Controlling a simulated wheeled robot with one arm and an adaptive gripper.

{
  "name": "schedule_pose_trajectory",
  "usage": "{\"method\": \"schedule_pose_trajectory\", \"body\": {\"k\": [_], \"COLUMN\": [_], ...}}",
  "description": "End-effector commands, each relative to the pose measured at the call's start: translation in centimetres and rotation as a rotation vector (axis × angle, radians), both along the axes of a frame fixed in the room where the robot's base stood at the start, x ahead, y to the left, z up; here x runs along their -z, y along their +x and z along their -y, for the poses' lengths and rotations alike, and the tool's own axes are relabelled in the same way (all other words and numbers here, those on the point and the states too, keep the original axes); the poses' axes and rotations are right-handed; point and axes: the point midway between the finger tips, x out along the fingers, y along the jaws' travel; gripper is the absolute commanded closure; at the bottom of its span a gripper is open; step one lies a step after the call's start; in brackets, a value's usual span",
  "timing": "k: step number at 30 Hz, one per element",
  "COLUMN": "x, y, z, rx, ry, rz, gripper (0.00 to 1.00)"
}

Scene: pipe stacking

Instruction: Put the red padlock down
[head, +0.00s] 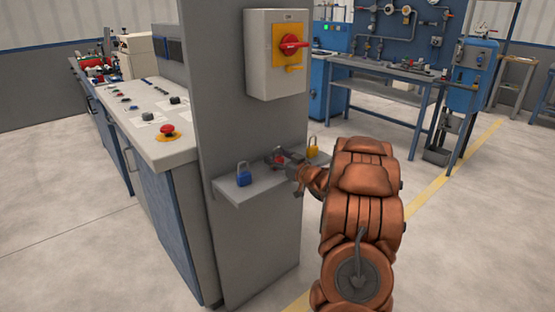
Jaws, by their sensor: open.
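The red padlock (280,160) is on the small grey shelf (232,191) that juts from the grey panel, mostly hidden by my gripper. My gripper (284,163) is at the shelf, right by the red padlock, and its jaws are open. Whether the fingers touch the padlock is too small to tell. A blue padlock (243,178) stands on the shelf to the left. A yellow padlock (312,148) stands at the shelf's right end, behind my gripper.
A switch box (262,80) with a red rotary handle (292,45) is mounted on the panel above the shelf. A control desk (150,120) with a red push button (167,131) stands to the left. A blue workbench (395,68) stands farther back. Open floor lies to the right.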

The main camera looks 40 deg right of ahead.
Motion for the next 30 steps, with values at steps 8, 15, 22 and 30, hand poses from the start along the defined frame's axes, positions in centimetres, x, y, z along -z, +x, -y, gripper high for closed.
{"method": "schedule_pose_trajectory", "body": {"k": [8, 15, 22, 30], "x": [0.1, 0.0, 0.1, 0.1], "y": [-4.4, -8.6, -11.1, -11.9], "z": [0.1, 0.0, -0.1, -0.2], "rx": [0.004, 0.005, 0.003, 0.002], "ry": [0.002, 0.000, 0.001, 0.001], "rz": [-0.003, -0.002, -0.003, -0.002], "gripper": [0.29, 0.29, 0.29, 0.29]}}
